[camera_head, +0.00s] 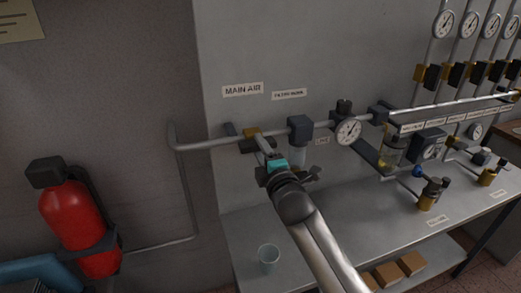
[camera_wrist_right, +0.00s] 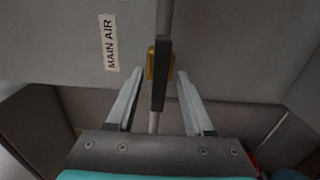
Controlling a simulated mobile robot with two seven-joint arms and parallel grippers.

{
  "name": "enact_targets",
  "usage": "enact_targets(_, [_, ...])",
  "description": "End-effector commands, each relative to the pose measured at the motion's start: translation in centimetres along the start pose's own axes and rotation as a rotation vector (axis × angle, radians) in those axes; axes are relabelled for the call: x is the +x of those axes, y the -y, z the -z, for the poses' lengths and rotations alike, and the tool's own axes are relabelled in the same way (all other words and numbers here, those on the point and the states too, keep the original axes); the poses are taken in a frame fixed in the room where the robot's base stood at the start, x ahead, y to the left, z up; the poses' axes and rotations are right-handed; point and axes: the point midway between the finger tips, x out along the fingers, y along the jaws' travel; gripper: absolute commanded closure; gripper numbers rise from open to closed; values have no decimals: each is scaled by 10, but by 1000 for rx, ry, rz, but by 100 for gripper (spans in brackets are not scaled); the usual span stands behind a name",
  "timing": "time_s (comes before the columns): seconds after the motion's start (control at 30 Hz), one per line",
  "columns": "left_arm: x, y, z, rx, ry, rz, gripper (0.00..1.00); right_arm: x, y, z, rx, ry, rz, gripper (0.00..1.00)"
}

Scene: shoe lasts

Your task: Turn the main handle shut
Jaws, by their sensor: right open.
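The main air valve has a brass body (camera_head: 249,132) on the wall pipe, right under the MAIN AIR label (camera_head: 242,90). In the right wrist view its dark handle (camera_wrist_right: 160,80) stands in front of the brass body and the pipe, between my two fingers. My right gripper (camera_head: 264,147) is open at the valve, with a gap showing on each side of the handle. In the head view the gripper partly hides the handle, so its exact angle is hard to tell. My left gripper is not in view.
Right along the pipe are a dark filter unit (camera_head: 300,129) and a round gauge (camera_head: 348,131). A clear cup (camera_head: 268,257) stands on the bench (camera_head: 340,205) below. A red extinguisher (camera_head: 75,222) is at the left. The wall left of the valve is mostly bare.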

Motion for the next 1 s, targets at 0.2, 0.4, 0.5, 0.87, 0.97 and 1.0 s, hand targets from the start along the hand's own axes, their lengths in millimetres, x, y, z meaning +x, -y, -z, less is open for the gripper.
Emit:
enact_targets(0.2, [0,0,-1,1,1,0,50,0,0,0,0,0,0,61])
enact_targets(0.4, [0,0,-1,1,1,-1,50,0,0,0,0,0,0,84])
enact_targets(0.5, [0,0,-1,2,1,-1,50,0,0,0,0,0,0,95])
enact_targets(0.87, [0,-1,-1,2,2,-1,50,0,0,0,0,0,0,100])
enact_targets(0.97, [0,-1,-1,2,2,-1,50,0,0,0,3,0,0,100])
enact_targets(1.0, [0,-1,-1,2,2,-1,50,0,0,0,7,0,0,100])
